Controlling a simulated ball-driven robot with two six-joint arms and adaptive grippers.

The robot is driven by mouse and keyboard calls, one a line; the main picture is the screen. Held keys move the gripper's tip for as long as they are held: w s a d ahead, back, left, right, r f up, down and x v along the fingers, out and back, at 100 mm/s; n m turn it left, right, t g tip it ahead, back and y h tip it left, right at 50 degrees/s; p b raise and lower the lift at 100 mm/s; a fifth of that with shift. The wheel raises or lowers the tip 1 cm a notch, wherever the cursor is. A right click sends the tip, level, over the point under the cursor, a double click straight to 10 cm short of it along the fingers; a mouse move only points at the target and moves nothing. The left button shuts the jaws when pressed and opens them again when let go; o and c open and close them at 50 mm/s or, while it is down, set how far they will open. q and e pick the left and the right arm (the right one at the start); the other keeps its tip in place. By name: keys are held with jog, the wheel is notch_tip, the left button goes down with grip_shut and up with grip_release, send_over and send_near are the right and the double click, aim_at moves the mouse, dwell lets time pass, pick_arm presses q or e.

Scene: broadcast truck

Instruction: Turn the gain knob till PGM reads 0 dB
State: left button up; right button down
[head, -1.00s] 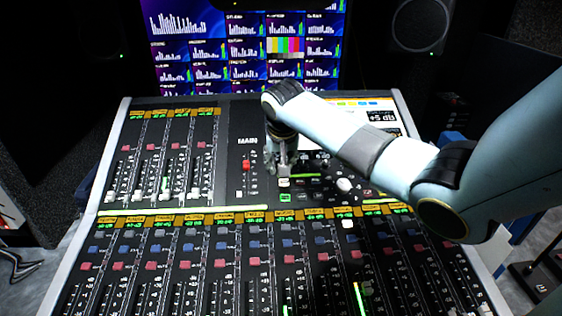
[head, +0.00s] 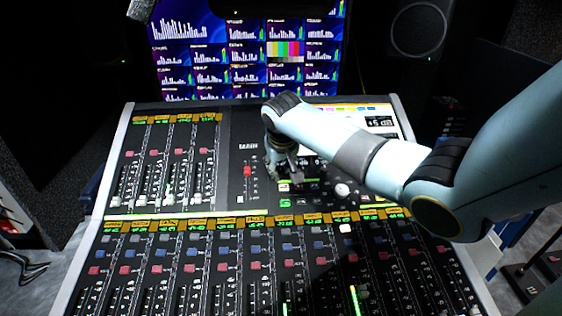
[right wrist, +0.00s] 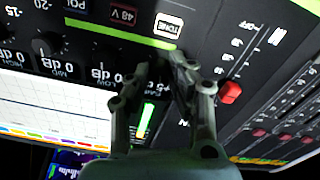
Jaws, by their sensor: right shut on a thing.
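My right gripper (head: 283,168) reaches down onto the console (head: 232,150), just right of the MAIN fader. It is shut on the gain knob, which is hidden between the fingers. In the right wrist view, the gripper's fingertips (right wrist: 162,66) meet beside a green bar and upside-down labels. A large readout (head: 380,121) on the console screen appears to read +5 dB, though its sign is small and partly unclear. My left gripper is not in view.
The red MAIN fader cap (head: 247,171) stands close to the left of my gripper. MID and LOW knobs (right wrist: 104,58) are near the fingers. Faders fill the front, and monitors (head: 245,55) stand behind.

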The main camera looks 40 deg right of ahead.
jog(key=shift+n+p, duration=0.7)
jog(key=shift+n, duration=0.4)
jog(key=c, duration=1.2)
grip_release()
jog(key=v, duration=1.2)
jog(key=shift+a+f, duration=0.1)
jog(key=shift+a, duration=0.05)
